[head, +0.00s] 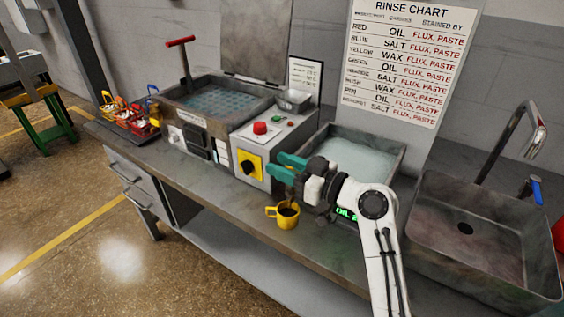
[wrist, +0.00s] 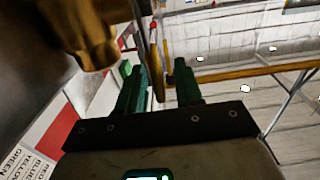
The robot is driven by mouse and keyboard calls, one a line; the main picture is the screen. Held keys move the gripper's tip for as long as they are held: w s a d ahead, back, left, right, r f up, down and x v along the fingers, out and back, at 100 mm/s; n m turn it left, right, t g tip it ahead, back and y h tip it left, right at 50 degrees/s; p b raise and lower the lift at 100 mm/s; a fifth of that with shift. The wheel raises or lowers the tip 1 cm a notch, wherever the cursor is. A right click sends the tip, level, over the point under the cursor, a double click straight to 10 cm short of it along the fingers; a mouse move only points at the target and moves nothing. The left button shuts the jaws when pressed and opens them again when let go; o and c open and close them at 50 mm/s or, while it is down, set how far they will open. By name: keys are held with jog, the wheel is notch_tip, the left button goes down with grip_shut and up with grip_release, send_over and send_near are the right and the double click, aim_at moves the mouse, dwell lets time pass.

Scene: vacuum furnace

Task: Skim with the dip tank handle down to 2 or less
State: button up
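In the head view the dip tank (head: 208,120) stands on the left of the bench, with dark bluish liquid over a grid. Its handle (head: 181,42), a red crossbar on a dark upright post, rises at the tank's back left. My gripper (head: 280,166) is well to its right, above the bench front, with teal fingers apart and pointing left. In the wrist view the fingers (wrist: 162,88) are also apart, with a narrow brownish strip showing between them; I cannot tell whether they touch it. A green display (head: 346,213) reads "OIL"; its number is hidden by my arm.
A yellow mug (head: 288,217) with dark contents stands just below my gripper. A control box (head: 264,150) and a pale-liquid basin (head: 350,160) are behind it. A sink (head: 480,225) is right, a basket of coloured items (head: 130,116) left. A rinse chart (head: 408,60) hangs behind.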

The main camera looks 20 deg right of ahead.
jog(key=shift+w+a, duration=0.15)
grip_shut()
dwell(0.6)
